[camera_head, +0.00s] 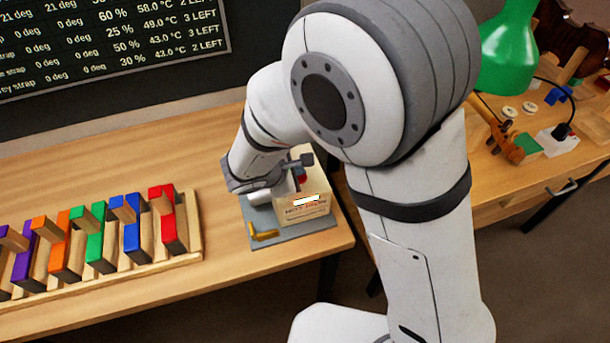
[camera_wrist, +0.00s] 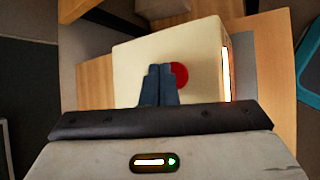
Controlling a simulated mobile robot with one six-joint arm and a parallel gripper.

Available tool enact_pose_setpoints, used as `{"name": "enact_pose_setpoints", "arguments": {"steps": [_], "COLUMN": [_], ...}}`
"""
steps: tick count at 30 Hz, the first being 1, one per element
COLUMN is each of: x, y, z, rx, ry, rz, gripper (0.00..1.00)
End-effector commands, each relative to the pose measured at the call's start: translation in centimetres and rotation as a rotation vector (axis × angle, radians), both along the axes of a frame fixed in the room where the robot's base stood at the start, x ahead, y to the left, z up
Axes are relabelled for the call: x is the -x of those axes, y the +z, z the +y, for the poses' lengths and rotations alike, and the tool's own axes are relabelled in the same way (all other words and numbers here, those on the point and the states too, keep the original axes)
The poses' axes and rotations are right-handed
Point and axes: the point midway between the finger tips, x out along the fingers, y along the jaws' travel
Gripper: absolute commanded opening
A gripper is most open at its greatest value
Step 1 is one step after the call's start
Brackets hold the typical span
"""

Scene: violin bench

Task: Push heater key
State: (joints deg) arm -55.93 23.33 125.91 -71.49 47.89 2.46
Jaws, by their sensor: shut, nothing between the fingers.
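The heater is a cream box (camera_head: 313,190) with lettering and a lit white strip on its front, near the right end of the bench. A red round key (camera_wrist: 180,75) is on its top face in the wrist view, partly covered by my fingers. A bit of red (camera_head: 301,176) also shows beside my gripper in the head view. My gripper (camera_wrist: 160,68) is shut and empty, its dark fingertips over the box face just left of the red key. I cannot tell whether the fingertips touch the key.
The box stands on a grey plate (camera_head: 290,235) with a yellow handle (camera_head: 265,235). A wooden rack (camera_head: 190,255) of coloured blocks lies to the left. A second bench (camera_head: 500,180) with a green lamp (camera_head: 510,50) is at the right. Bare bench lies between rack and plate.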

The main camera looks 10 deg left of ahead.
Motion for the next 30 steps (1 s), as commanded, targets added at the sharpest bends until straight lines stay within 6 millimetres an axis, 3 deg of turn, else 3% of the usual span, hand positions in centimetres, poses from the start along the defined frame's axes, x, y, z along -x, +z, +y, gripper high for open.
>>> {"name": "enact_pose_setpoints", "arguments": {"steps": [30], "x": [0.24], "y": [-0.85], "z": [0.02], "rx": [0.0], "ry": [0.001], "rz": [0.001], "gripper": [0.0]}}
